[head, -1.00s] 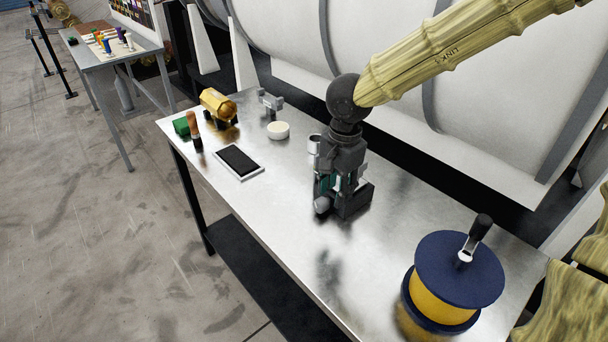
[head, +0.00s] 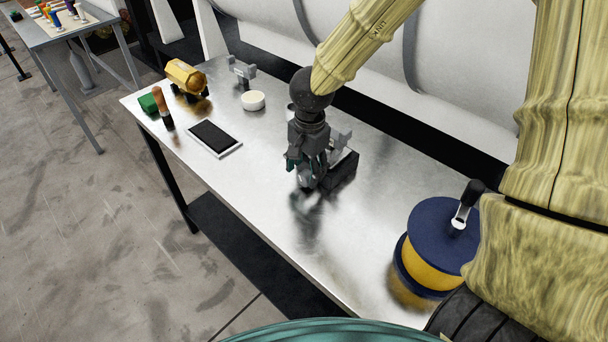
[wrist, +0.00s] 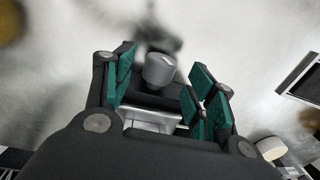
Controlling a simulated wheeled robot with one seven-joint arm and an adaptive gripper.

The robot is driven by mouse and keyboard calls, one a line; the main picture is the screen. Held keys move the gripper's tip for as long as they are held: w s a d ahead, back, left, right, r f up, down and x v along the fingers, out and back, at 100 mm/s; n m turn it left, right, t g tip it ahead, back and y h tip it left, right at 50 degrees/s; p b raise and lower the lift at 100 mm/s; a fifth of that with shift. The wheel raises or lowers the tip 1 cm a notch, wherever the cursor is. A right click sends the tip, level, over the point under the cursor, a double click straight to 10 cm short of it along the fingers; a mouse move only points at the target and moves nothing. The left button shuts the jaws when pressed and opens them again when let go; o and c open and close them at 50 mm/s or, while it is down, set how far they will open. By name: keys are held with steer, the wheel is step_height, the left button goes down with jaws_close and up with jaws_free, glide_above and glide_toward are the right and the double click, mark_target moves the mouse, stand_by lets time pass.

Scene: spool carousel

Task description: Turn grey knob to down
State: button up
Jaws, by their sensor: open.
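The grey knob (wrist: 159,70) shows in the wrist view as a short round grey cylinder with a small pale mark near its top edge. It lies ahead of and between the green-padded fingers of my gripper (wrist: 160,88). The fingers are spread on either side of it, and I see gaps between them and the knob. In the head view my gripper (head: 305,172) is low over the table, in front of a dark box (head: 343,170). The knob is hard to make out there, largely merged with the fingers.
The blue and yellow spool (head: 440,218) with a crank stands at the right. A tablet (head: 213,137), a white round puck (head: 253,100), a yellow barrel-like object (head: 186,75), a brown-handled tool (head: 162,105) and a green block (head: 150,102) lie left. The metal table's (head: 265,205) front is clear.

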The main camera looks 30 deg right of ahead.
steer(key=shift+f, duration=1.4)
steer(key=c, duration=1)
steer(key=shift+r, duration=0.1)
